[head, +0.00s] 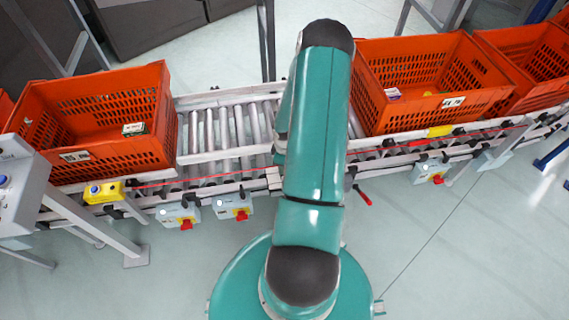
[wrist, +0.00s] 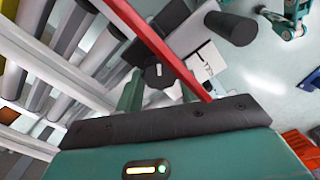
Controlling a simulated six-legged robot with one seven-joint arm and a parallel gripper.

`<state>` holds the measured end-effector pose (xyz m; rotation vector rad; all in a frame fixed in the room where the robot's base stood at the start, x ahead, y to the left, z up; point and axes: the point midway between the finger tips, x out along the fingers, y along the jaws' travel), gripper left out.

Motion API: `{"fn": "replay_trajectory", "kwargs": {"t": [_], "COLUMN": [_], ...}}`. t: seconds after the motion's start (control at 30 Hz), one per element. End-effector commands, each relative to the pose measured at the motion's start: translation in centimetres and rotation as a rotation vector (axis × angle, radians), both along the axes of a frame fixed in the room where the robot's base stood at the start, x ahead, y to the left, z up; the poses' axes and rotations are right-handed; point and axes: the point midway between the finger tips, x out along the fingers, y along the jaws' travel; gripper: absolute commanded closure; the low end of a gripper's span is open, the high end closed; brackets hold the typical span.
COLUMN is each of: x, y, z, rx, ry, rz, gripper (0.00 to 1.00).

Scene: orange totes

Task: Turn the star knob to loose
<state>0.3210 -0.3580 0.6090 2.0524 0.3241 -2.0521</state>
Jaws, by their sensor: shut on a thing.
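The star knob (wrist: 160,75) shows in the wrist view as a small black, many-sided knob beyond the dark edge of my gripper's body. My gripper (wrist: 158,87) is shut on the knob, with a teal finger on the left side of it; the other finger is largely hidden. A white plate with small dark marks (wrist: 204,64) lies just right of the knob; I cannot read it. In the head view my arm covers the knob and my gripper, so neither shows there.
A red rail (wrist: 150,40) crosses close above my gripper, beside the conveyor rollers (wrist: 98,45). A black cylinder (wrist: 230,28) sticks out at upper right. Orange totes (head: 92,122) (head: 430,82) stand on the conveyor either side of my arm. A red handle (head: 362,195) hangs right of it.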

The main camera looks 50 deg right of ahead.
Motion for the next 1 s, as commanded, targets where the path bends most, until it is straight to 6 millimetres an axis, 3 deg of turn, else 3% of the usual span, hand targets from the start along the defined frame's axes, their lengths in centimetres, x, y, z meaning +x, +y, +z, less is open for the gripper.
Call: {"fn": "replay_trajectory", "kwargs": {"t": [0.6, 1.0], "x": [-0.1, -0.1], "y": [-0.06, -0.07], "z": [0.02, 0.03], "rx": [-0.001, -0.001], "ry": [0.002, 0.002], "rz": [0.532, 0.675], "gripper": [0.85, 0.85]}}
